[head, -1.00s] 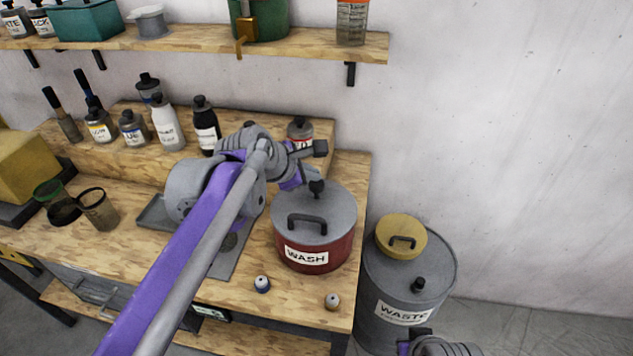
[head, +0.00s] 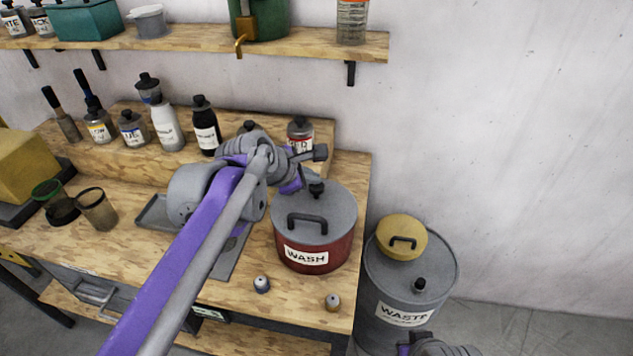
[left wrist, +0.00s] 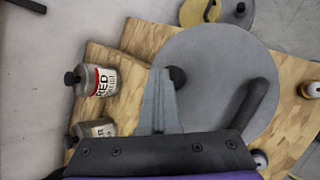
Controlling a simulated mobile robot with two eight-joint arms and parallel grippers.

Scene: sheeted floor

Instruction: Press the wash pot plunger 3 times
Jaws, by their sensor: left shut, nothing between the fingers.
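The wash pot (head: 340,248) is a dark red pot with a grey lid and a "WASH" label, standing at the bench's right end. Its black plunger knob (head: 317,189) stands on the lid behind a black bar handle (head: 306,222). My left gripper (head: 313,174) is shut and empty, its fingertips close above the knob. In the left wrist view, the shut fingers (left wrist: 160,100) reach over the grey lid (left wrist: 210,55), and the knob (left wrist: 178,76) shows right beside their tips. I cannot tell whether they touch. My right wrist shows at the lower edge, its fingers out of frame.
A grey waste drum (head: 376,290) with a yellow lidded piece on top stands right of the bench. Several bottles stand behind on a raised step, including a red-labelled one (head: 301,130).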

